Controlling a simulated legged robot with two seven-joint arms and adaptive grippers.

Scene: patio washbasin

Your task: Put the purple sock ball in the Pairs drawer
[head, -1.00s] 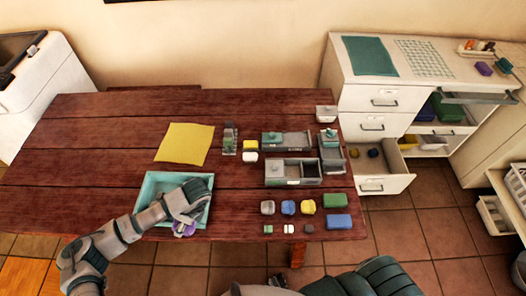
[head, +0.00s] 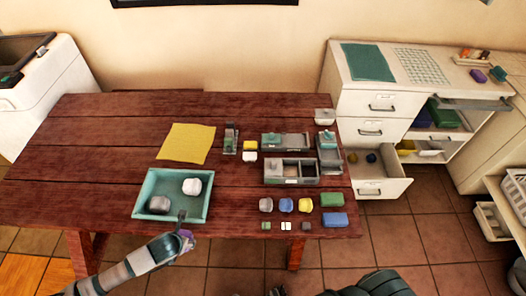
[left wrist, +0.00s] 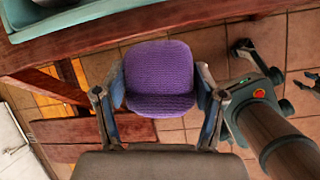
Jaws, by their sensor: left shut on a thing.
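The purple sock ball (left wrist: 160,78) is held between the two fingers of my left gripper (left wrist: 162,92) in the left wrist view. In the head view my left gripper (head: 184,240) is at the table's front edge, just below the teal tray, with a little purple (head: 187,235) showing. A lower drawer (head: 384,187) of the white cabinet at right stands pulled open. It holds a yellowish ball and a dark ball toward its back. I cannot read a Pairs label on it. My right gripper is not clearly seen.
The teal tray (head: 149,179) holds a grey ball (head: 158,204) and a white ball (head: 191,187). Small boxes and several coloured blocks crowd the table's right side. A yellow cloth (head: 186,143) lies behind the tray. Tiled floor (head: 400,235) is open between table and cabinet.

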